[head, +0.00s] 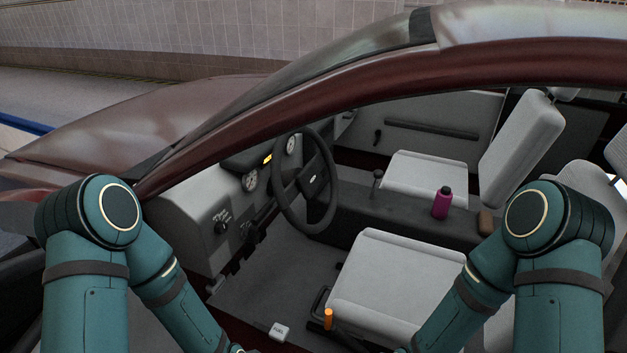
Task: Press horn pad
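The wheel stands tilted in front of the dashboard, seen through the open side of a dark red car. Nothing touches the pad or the wheel. My two teal arms come in from the left and right, and their forearms slope down and inward to the bottom edge. Both grippers are below the picture, well short of the wheel, so their state is hidden.
The windshield pillar (289,105) and roof edge arch over the opening. A grey front seat (385,285) stands close to the wheel, with an orange-tipped lever (328,319) beside it. A magenta bottle (442,203) stands on the centre console.

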